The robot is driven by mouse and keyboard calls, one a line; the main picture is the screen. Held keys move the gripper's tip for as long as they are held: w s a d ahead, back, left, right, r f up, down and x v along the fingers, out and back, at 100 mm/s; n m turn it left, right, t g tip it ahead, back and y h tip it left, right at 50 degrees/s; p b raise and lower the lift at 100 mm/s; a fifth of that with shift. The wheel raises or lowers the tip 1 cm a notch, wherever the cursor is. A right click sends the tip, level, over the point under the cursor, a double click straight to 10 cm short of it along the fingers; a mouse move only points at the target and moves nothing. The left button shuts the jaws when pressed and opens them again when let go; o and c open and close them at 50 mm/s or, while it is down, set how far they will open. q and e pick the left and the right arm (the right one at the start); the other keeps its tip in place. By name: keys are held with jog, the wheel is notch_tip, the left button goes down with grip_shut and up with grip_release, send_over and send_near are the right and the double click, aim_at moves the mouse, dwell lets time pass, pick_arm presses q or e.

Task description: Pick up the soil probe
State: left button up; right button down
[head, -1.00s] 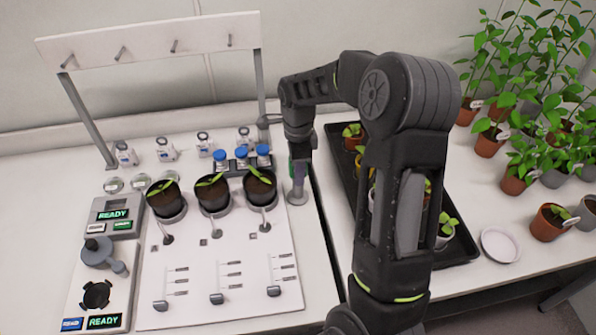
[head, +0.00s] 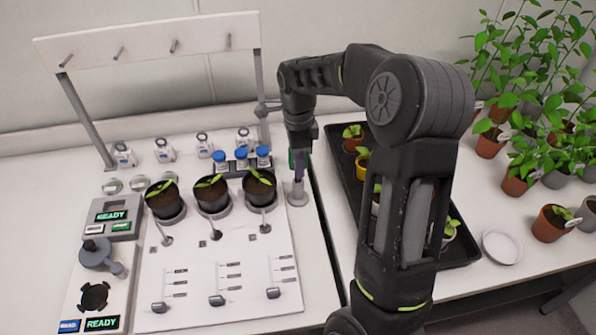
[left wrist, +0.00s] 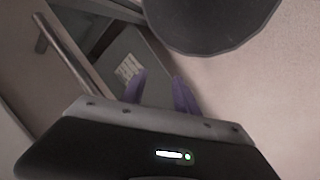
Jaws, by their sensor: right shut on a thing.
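My right gripper (head: 299,170) reaches down at the right edge of the white station panel, with its purple fingers low. It is shut on what appears to be the soil probe, a slim upright thing with a green part (head: 292,160) beside the fingers. The fingers and wrist hide most of it. A short grey round holder (head: 298,197) stands directly below; I cannot tell whether the probe's lower end is still inside it. My left gripper (left wrist: 160,88) shows in the left wrist view with its two purple fingers apart and nothing between them.
Three potted seedlings (head: 212,194) stand on the panel (head: 225,262), left of the gripper. Blue-capped bottles (head: 241,159) are behind them. A black plant tray (head: 462,250) lies right of the gap between tables, partly behind my right arm. A hook rack (head: 150,30) stands at the back.

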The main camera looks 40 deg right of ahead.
notch_tip(320, 180, up, 6)
jog(key=shift+r+b, duration=0.25)
jog(key=shift+b, duration=0.35)
pick_arm(q)
jog(key=shift+d+f, duration=0.1)
jog(key=shift+f, duration=0.6)
pick_arm(e)
jog(key=shift+r, duration=0.1)
